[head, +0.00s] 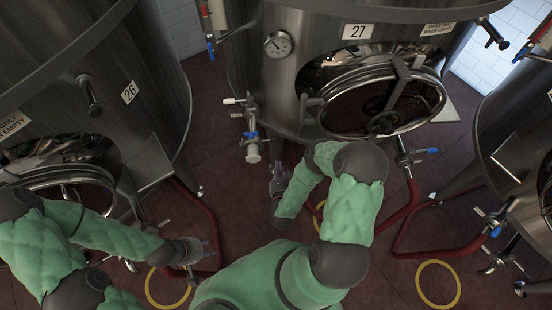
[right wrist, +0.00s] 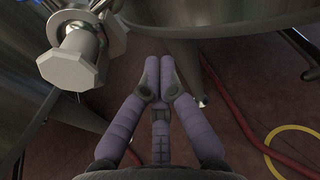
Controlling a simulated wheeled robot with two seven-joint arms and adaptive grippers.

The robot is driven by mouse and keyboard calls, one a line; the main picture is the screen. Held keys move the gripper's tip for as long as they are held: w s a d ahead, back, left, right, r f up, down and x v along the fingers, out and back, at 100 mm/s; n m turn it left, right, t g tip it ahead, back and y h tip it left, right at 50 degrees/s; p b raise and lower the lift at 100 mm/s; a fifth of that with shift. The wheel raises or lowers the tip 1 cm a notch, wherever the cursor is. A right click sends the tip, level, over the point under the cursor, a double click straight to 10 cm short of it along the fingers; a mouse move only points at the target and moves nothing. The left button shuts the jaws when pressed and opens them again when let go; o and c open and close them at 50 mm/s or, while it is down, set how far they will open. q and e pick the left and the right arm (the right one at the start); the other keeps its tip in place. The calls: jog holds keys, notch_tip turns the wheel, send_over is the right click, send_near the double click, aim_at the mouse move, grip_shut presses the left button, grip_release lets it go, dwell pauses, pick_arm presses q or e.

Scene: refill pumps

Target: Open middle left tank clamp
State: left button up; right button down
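The middle steel tank (head: 330,75) carries the number 27 plate. On its left side hangs a valve fitting (head: 251,133) with a white handle and a blue part; I cannot make out its clamp clearly. My right gripper (head: 278,180) is below and right of this fitting, apart from it. In the right wrist view a pale metal fitting (right wrist: 75,58) shows at the upper left, beside the gripper. The purple fingers (right wrist: 153,75) come together at their tips with nothing between them. My left gripper (head: 206,251) is low at the left, over the floor; its finger opening is unclear.
Tank 26 (head: 150,75) stands at the left, another tank (head: 510,130) at the right. Tank 27's round hatch (head: 425,110) has a wheel (head: 387,122). Red hoses (head: 410,215) and yellow rings (head: 438,284) lie on the dark red floor.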

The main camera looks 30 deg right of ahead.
aim_at(260, 141)
jog(key=b+x, duration=0.1)
jog(key=x, duration=0.8)
jog(key=r, duration=0.2)
jog(key=a+r+p, duration=0.1)
jog(key=r, duration=0.1)
jog(key=shift+s, duration=0.1)
